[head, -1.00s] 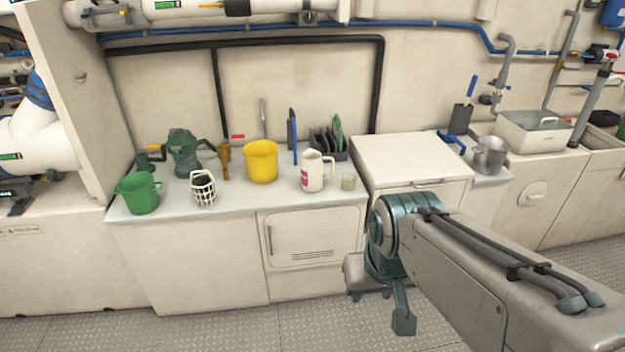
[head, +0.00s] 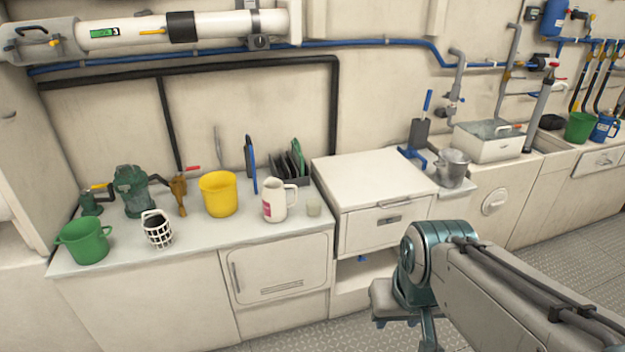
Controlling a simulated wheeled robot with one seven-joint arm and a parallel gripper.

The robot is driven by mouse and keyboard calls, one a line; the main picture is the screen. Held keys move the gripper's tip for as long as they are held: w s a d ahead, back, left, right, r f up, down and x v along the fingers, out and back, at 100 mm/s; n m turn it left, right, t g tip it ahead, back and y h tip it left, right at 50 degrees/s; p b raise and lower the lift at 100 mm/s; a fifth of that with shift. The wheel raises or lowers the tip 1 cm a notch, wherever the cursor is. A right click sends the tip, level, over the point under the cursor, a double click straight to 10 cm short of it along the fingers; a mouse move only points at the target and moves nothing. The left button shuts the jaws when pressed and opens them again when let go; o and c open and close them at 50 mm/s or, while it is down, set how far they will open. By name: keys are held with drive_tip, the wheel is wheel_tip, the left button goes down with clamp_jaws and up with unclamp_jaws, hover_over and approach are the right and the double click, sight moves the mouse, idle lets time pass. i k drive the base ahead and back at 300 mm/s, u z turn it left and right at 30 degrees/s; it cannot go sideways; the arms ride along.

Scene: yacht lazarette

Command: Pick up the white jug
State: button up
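The white jug (head: 275,201) stands upright on the left counter (head: 215,246). It has a pink-red label on its front and a handle on its right side. My arm reaches in from the lower right, well to the right of the jug and lower than the counter top. My gripper (head: 430,336) is partly visible at the bottom edge of the head view, pointing down. Its fingertips are cut off, so its opening cannot be seen.
Behind is a dark rack (head: 291,169). A white basket (head: 157,230) and green bucket (head: 84,242) stand further left. A raised white cabinet (head: 372,180) adjoins the counter's right.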

sight(275, 207)
drive_tip(key=u, duration=0.05)
drive_tip(key=i, duration=1.2)
drive_tip(key=u, duration=0.45)
